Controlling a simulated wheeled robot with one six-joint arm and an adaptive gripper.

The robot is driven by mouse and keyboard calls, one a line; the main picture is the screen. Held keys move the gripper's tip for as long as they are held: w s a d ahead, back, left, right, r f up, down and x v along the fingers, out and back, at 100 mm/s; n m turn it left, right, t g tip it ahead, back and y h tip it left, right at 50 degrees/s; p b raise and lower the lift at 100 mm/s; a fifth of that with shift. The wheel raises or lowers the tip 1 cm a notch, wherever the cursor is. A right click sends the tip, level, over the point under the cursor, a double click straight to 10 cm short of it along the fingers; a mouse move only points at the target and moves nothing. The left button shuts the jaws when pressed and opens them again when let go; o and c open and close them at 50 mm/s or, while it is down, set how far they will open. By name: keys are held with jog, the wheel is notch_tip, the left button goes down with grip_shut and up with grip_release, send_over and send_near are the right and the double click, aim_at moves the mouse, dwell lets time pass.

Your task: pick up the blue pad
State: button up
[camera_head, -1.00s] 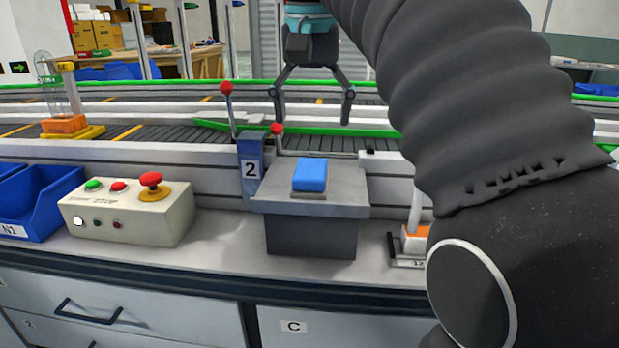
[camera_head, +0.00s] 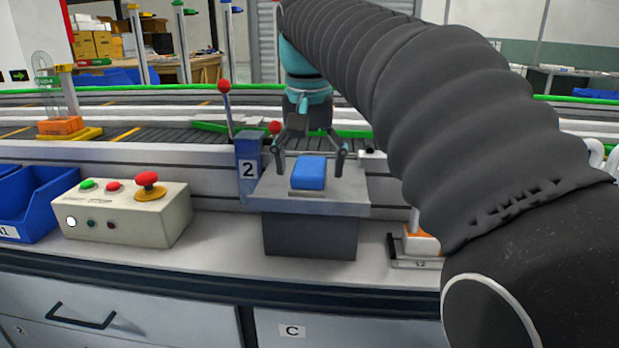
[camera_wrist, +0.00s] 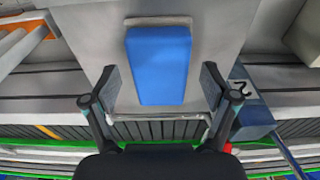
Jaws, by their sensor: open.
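The blue pad (camera_head: 308,172) lies on top of a grey block-shaped stand (camera_head: 335,207) on the bench. In the wrist view the blue pad (camera_wrist: 158,65) is a rounded rectangle at the upper middle, on the stand's light grey top. My gripper (camera_head: 311,172) is just behind and above the stand, its fingers spread to either side of the pad's far end. In the wrist view my gripper (camera_wrist: 158,88) is open, with a finger pad on each side of the blue pad's near part and a gap on both sides. Nothing is between the fingers' faces in contact.
A control box (camera_head: 125,212) with a red mushroom button (camera_head: 148,180) stands left of the stand. The conveyor (camera_head: 110,130) runs behind.

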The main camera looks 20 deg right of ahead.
aim_at(310, 164)
jog(key=shift+c, duration=0.5)
jog(key=c, duration=1.2)
jog(key=shift+o, duration=0.2)
jog(key=shift+r, duration=0.15)
jog(key=shift+r, duration=0.55)
notch_tip(310, 164, up, 3)
jog(key=shift+f+p, duration=0.1)
jog(key=shift+p, duration=0.55)
jog(key=s+a+r, duration=0.5)
jog(key=s+r, duration=0.2)
jog(key=s, duration=0.3)
jog(key=shift+s, duration=0.3)
jog(key=o, duration=0.6)
jog(key=c, duration=0.4)
